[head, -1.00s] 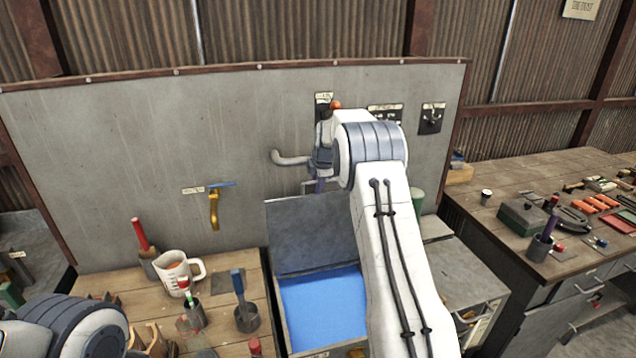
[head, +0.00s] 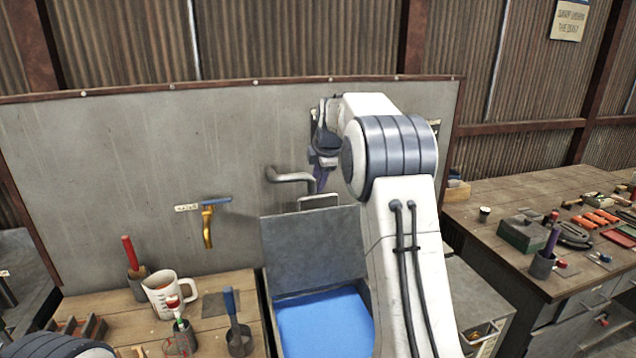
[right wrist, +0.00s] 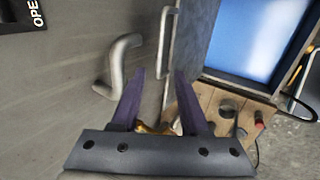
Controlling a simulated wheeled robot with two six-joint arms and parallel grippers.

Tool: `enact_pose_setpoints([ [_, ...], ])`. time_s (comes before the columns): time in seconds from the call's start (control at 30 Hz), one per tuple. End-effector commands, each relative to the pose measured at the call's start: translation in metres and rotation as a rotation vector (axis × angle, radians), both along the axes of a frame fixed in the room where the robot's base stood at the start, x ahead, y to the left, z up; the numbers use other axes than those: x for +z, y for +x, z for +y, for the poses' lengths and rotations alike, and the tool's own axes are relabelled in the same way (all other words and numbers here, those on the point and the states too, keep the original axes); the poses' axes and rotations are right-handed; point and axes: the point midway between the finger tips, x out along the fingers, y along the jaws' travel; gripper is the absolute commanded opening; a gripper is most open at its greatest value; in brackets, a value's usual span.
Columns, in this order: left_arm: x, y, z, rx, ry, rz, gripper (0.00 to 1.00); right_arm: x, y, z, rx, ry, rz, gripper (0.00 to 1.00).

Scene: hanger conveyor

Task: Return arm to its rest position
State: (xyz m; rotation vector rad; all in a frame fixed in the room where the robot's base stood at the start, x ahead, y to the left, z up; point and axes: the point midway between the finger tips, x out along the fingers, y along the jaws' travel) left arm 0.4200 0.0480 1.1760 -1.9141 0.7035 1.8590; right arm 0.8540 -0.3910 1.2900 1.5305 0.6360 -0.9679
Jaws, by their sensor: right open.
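My right gripper (head: 322,178) is in front of the grey panel (head: 120,160), beside a bent grey pipe (head: 291,176). In the right wrist view its two purple fingers (right wrist: 160,82) are apart with nothing held between them. The pipe (right wrist: 115,70) shows just left of the fingers there. My right arm reaches up from the lower right and bends at a large grey joint, hiding part of the panel. My left gripper is out of view; only part of my left arm shows at the lower left corner.
An open metal box (head: 315,240) with a blue inside stands below my right gripper. A wooden bench (head: 215,345) with a mug (head: 168,297) and tool cups is on the left. A bench (head: 490,235) with several tools is on the right. A yellow-and-blue handle (head: 208,225) is on the panel.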

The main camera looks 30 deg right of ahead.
Motion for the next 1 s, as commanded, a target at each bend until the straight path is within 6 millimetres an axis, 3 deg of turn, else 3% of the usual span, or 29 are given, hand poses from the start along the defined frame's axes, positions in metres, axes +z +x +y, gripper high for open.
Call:
enact_pose_setpoints([
  [0.33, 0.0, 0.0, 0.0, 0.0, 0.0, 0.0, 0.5, 0.0, 0.0, 0.002, 0.0, 0.002, -0.001, 0.45],
  [0.43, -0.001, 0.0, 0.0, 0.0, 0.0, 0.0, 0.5, -0.002, -0.002, 0.022, -0.006, 0.027, 0.007, 0.45],
  [0.57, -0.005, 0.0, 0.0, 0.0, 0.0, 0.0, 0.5, -0.009, -0.018, 0.089, -0.037, 0.115, 0.038, 0.45],
  [0.67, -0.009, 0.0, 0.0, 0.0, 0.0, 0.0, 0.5, -0.02, -0.047, 0.158, -0.087, 0.207, 0.086, 0.45],
  [0.8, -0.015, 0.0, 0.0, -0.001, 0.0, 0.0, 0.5, -0.038, -0.109, 0.245, -0.176, 0.317, 0.174, 0.45],
  [0.87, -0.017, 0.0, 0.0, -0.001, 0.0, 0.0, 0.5, -0.047, -0.142, 0.276, -0.221, 0.354, 0.217, 0.45],
  [1.0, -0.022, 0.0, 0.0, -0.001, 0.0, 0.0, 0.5, -0.073, -0.231, 0.331, -0.337, 0.412, 0.324, 0.45],
])
